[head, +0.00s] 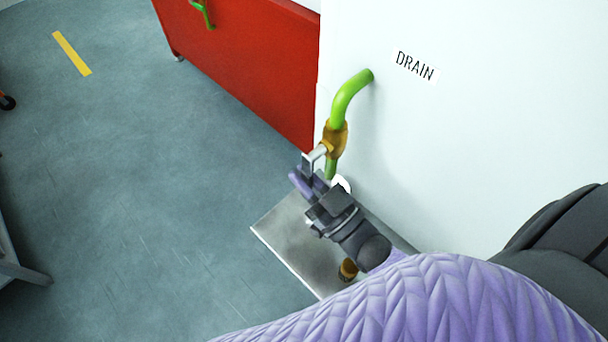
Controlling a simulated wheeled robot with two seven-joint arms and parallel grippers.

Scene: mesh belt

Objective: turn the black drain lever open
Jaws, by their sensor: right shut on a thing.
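A green drain pipe (349,97) comes out of the white wall under a "DRAIN" label (416,66) and bends down into a brass valve (335,139). A pale metal stem sticks out from the valve to the left and meets the dark drain lever (307,162). My right gripper (306,181) is shut on the lever, its purple-tipped fingers just below and left of the valve. The fingers hide the lever's lower part, so its exact angle is hard to tell. My left gripper is out of view.
A grey metal plate (283,232) lies below the valve, with a small brown cylindrical piece (348,270) near my wrist. A red cabinet (244,66) stands behind, to the left of the white wall (477,135). The grey floor at left is mostly clear.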

